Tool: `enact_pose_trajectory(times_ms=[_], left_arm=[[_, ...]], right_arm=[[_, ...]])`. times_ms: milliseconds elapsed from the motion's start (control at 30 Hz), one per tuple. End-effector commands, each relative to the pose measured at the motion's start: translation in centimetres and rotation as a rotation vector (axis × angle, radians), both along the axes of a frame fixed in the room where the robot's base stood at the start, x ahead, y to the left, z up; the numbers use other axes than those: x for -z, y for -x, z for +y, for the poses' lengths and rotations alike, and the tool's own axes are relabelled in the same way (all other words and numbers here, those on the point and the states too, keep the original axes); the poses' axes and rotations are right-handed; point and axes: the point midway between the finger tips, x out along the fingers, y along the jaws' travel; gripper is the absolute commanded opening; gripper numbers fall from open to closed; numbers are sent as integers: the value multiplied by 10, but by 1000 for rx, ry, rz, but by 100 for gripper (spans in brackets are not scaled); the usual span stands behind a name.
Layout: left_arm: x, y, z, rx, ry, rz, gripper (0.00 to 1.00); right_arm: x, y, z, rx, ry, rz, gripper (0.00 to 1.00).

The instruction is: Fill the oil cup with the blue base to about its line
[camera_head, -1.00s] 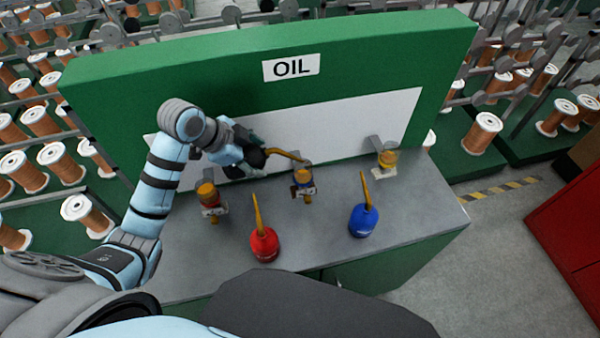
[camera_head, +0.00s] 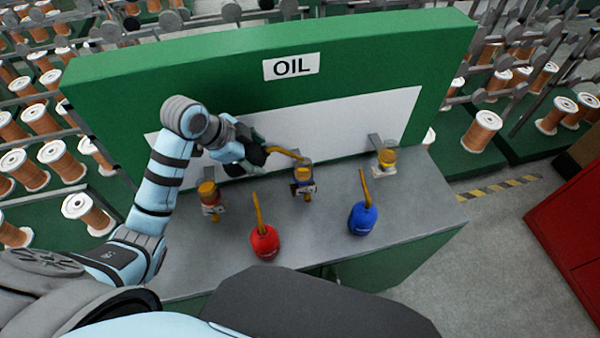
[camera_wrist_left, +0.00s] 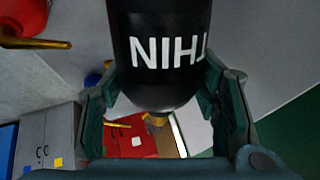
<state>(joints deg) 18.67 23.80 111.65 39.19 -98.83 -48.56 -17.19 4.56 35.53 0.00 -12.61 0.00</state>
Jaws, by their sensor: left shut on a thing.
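My left gripper (camera_head: 250,150) is shut on a black oil can (camera_wrist_left: 160,50) with white lettering, which reads THIN upside down in the left wrist view. The can is tilted, and its gold spout (camera_head: 285,152) reaches right to the top of the middle oil cup. That cup, with the blue base (camera_head: 303,187), stands on the grey bench and has a clear body with amber showing. The spout tip is at the cup's top; I cannot tell whether oil is flowing or how the level sits against the line. My right gripper is out of view.
A cup with a red base (camera_head: 209,208) stands left, another cup (camera_head: 386,159) right. A red can (camera_head: 264,241) and a blue can (camera_head: 362,218) stand upright in front on the bench (camera_head: 420,205). The green OIL panel (camera_head: 200,85) rises behind.

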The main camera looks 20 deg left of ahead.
Motion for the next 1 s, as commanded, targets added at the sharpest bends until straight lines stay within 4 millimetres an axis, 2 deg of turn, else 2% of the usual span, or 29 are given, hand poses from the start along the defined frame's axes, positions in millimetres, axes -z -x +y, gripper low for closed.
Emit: enact_pose_trajectory(times_ms=[700, 1000], left_arm=[[-9, -1, -2, -1, -59, 22, 13], [-8, -1, -3, 0, -65, 25, 13]], right_arm=[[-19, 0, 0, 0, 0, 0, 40], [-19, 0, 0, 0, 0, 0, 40]])
